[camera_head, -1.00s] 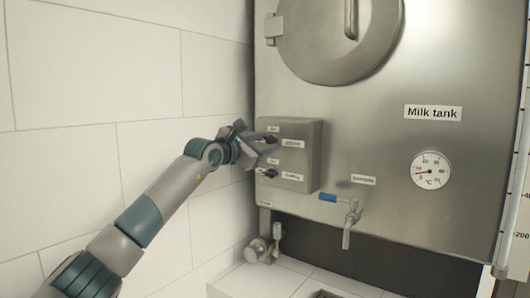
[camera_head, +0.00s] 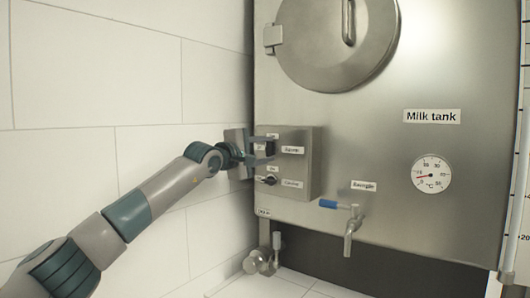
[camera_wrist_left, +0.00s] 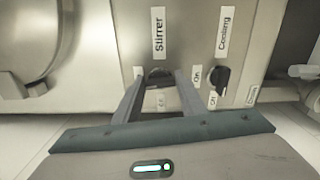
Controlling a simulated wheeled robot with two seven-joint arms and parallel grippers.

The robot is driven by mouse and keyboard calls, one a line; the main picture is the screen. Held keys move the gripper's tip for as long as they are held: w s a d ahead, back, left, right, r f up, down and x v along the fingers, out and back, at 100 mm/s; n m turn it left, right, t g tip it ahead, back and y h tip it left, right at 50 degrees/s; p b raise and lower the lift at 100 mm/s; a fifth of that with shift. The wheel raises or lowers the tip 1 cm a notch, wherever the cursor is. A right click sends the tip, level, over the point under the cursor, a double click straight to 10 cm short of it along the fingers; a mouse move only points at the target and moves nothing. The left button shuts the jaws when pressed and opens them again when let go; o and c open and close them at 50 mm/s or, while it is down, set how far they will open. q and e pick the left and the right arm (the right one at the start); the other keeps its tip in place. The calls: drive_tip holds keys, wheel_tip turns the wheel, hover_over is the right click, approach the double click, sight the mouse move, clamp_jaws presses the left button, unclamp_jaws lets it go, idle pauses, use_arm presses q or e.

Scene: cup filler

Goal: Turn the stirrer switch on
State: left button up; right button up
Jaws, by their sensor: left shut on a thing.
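The stirrer switch (camera_head: 269,148) is the upper black knob on a grey control box (camera_head: 305,160) on the milk tank's front. In the wrist view, the knob (camera_wrist_left: 158,76) lies below the "Stirrer" label (camera_wrist_left: 158,32). My left gripper (camera_head: 266,149) reaches it from the left, with one finger above and one below the knob. In the wrist view, my left gripper (camera_wrist_left: 159,82) has a finger on each side of the knob and is shut on it. The knob looks upright in the head view, but the fingers partly hide it. My right gripper is not in view.
The cooling switch (camera_head: 268,181) sits just below, near my lower finger. A tap with a blue handle (camera_head: 334,204) and a thermometer (camera_head: 432,174) are to the right. The round tank hatch (camera_head: 335,45) is above. A tiled wall (camera_head: 100,80) is close on the left.

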use_arm(q)
drive_tip(key=shift+m, duration=0.7)
drive_tip(key=shift+f, duration=0.1)
drive_tip(key=o, duration=1.1)
drive_tip(key=shift+c, duration=0.2)
drive_tip(key=shift+d, duration=0.1)
